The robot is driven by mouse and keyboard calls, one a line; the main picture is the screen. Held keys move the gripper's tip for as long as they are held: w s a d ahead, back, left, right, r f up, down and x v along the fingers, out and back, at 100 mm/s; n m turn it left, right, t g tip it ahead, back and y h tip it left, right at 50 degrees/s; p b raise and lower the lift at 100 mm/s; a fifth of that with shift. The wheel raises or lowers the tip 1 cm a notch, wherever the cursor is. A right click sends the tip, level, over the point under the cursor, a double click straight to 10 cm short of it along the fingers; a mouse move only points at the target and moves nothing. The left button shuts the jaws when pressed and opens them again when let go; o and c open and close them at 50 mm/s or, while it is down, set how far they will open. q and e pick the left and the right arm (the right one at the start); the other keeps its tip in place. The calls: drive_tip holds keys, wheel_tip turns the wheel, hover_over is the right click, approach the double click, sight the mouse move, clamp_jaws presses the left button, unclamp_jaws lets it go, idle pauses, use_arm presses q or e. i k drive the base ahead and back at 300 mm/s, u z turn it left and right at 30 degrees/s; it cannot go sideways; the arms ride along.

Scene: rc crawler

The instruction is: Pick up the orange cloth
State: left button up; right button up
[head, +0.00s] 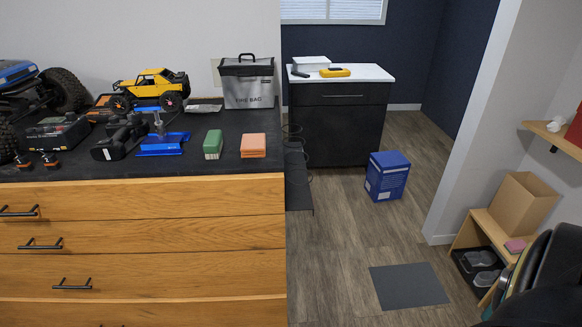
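The orange cloth (253,145) is a small folded stack lying flat on the black top of the wooden drawer cabinet (150,235). It is near the right end and front edge of the top. Nothing covers it. Neither of my grippers is in the head view.
A green block-like item (213,144) lies left of the cloth, with a gap between them. A grey fire bag (247,83) stands behind it. A blue stand (163,144), a drill (119,138) and a yellow crawler (152,88) are further left. A blue box (387,176) stands on the floor.

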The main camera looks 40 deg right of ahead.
sight(253, 146)
drive_tip(key=k, duration=0.25)
drive_tip(key=z, duration=1.05)
